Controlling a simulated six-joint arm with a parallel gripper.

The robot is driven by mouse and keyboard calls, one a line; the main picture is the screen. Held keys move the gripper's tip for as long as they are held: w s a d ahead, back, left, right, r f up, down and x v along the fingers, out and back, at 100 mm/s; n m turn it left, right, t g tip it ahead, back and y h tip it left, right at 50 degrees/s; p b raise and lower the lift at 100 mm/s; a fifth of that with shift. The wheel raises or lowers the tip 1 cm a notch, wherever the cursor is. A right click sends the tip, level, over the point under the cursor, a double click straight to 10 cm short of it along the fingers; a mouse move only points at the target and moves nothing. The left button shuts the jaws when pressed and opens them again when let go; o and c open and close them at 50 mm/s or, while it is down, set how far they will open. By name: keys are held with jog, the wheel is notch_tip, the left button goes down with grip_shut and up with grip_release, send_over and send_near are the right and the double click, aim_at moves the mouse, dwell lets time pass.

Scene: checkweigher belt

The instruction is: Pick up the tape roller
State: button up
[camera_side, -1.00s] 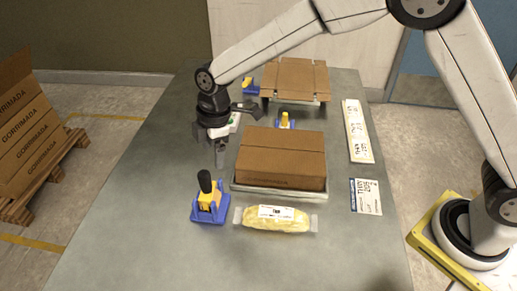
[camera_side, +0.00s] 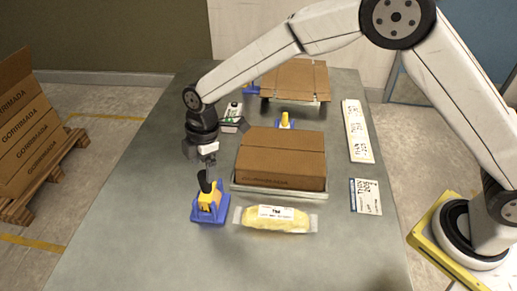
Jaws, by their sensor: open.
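The blue and yellow device with an upright black handle, which looks like the tape roller (camera_side: 209,201), stands on the table left of the near carton. My gripper (camera_side: 208,172) points down directly over it, open. Its fingertips are at the level of the black handle's top and partly cover it. I cannot tell whether they touch the handle or whether it lies between them.
A closed carton (camera_side: 281,155) on a tray is just right of my gripper; a yellow bagged item (camera_side: 275,218) lies in front. Another carton (camera_side: 296,78), a small white-green item (camera_side: 232,115) and another blue-yellow device (camera_side: 285,121) are behind. The table's left front is clear.

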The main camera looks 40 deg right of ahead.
aim_at(203, 173)
jog(key=shift+a+f, duration=0.15)
jog(key=shift+f, duration=1.1)
jog(key=shift+a+f, duration=0.15)
jog(key=shift+f, duration=1.1)
grip_shut()
